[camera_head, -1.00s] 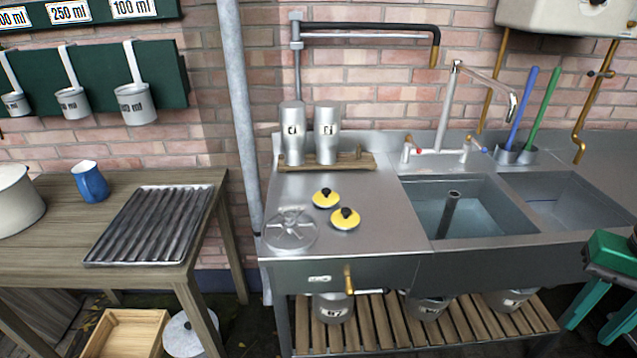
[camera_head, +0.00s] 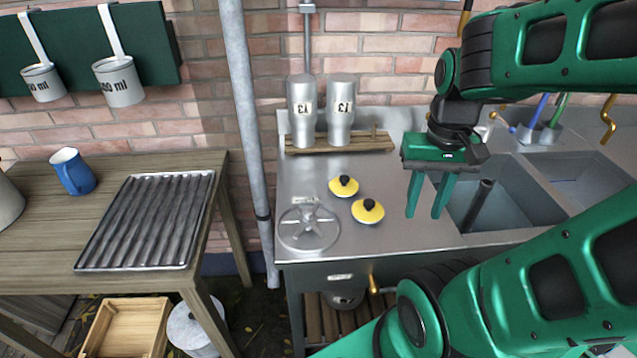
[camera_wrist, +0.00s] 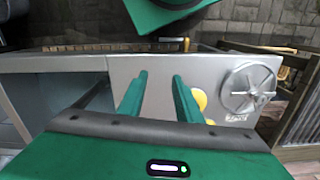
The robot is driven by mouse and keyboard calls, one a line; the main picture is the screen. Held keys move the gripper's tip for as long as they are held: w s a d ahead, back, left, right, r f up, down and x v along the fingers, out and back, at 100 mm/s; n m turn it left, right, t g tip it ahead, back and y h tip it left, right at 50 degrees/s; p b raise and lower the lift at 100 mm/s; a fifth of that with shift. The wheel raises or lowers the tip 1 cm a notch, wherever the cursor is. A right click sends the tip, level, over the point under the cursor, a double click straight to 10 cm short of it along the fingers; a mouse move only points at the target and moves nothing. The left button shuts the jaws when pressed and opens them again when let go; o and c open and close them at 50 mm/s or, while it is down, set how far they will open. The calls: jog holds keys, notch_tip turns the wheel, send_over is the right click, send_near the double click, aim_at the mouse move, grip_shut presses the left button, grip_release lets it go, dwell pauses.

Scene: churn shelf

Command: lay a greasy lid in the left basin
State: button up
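Two small yellow lids with black knobs lie on the steel drainboard: the rear lid (camera_head: 343,187) and the front lid (camera_head: 368,210). Part of a yellow lid (camera_wrist: 200,99) shows beside a finger in the wrist view. The left basin (camera_head: 470,222) is to the right of the drainboard, partly hidden by my arm, with an upright pipe standing in it. My gripper (camera_head: 427,212) points down near the basin's left edge, to the right of the lids. Its two fingers are apart with nothing between them; it also shows in the wrist view (camera_wrist: 158,95).
A round spoked metal wheel (camera_head: 308,228) lies left of the lids. Two metal canisters (camera_head: 322,112) stand on a wooden board (camera_head: 365,142) behind. A vertical pipe (camera_head: 243,110) rises left of the sink. The right basin (camera_head: 590,178) lies beyond.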

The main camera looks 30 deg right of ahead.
jog(key=shift+o, duration=0.4)
jog(key=shift+s+d, duration=0.15)
jog(key=shift+d, duration=0.15)
jog(key=o, duration=0.5)
jog(key=shift+s+r, duration=0.15)
jog(key=shift+s, duration=0.2)
jog(key=o, duration=0.4)
jog(key=shift+s+r, duration=0.1)
jog(key=shift+r, duration=0.15)
jog(key=n, duration=2.5)
send_near(346, 177)
jog(key=shift+s, duration=0.4)
jog(key=shift+w+a+f, duration=0.1)
jog(key=shift+f, duration=0.25)
jog(key=shift+w+f, duration=0.15)
jog(key=shift+f, duration=4.85)
